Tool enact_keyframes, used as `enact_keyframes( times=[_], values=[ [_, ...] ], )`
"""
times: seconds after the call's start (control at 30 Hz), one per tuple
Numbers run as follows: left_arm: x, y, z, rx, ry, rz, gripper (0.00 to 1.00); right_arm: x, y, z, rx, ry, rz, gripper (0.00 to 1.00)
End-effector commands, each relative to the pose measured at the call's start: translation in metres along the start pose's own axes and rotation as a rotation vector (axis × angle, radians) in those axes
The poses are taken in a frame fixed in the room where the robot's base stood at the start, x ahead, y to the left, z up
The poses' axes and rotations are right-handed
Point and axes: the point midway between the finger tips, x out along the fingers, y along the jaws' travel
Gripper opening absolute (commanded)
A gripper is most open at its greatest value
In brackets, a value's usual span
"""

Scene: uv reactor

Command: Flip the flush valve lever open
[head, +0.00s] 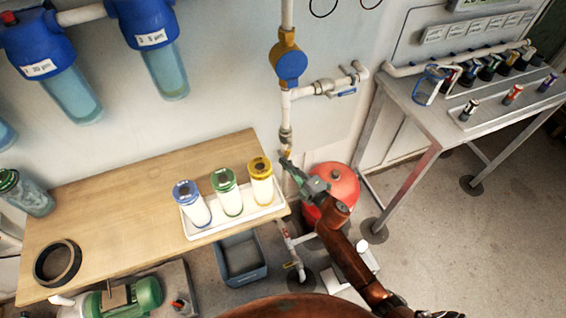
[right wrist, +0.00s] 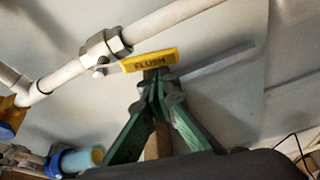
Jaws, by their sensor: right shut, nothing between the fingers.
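The yellow tag marked FLUSH (right wrist: 150,63) sits beside a grey valve body (right wrist: 102,48) on a white pipe in the right wrist view. My right gripper (right wrist: 155,78) is shut and empty, its green fingers meeting just below the tag and overlapping its lower edge. I cannot tell whether they touch it. In the head view my right gripper (head: 286,160) is at the lower end of the vertical white pipe, by a small yellow spot (head: 287,152). The lever's exact outline is hard to make out behind the fingertips. My left gripper is out of view.
A wooden table (head: 110,190) with a white tray of three filter canisters stands left of my right gripper. A red tank (head: 340,183) is close behind and right of it. A blue bin (head: 240,275) is below. A metal table (head: 430,115) stands at right.

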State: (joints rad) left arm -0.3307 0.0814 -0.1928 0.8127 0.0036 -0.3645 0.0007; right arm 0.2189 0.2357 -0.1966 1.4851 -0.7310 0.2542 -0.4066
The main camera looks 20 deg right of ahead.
Motion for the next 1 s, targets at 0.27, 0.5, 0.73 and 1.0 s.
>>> enact_keyframes(
  times=[0.27, 0.5, 0.73, 1.0],
  values=[
    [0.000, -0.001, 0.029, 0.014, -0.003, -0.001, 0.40, -0.004, 0.000, 0.013, -0.161, -0.003, -0.056, 0.00],
    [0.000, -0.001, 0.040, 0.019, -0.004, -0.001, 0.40, -0.006, -0.001, 0.017, -0.228, -0.002, -0.079, 0.00],
    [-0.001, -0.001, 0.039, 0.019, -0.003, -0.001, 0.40, -0.006, -0.002, 0.019, -0.244, -0.003, -0.085, 0.00],
    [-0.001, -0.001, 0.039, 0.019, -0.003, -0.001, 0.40, -0.007, -0.002, 0.019, -0.244, -0.004, -0.086, 0.00]
  ],
)
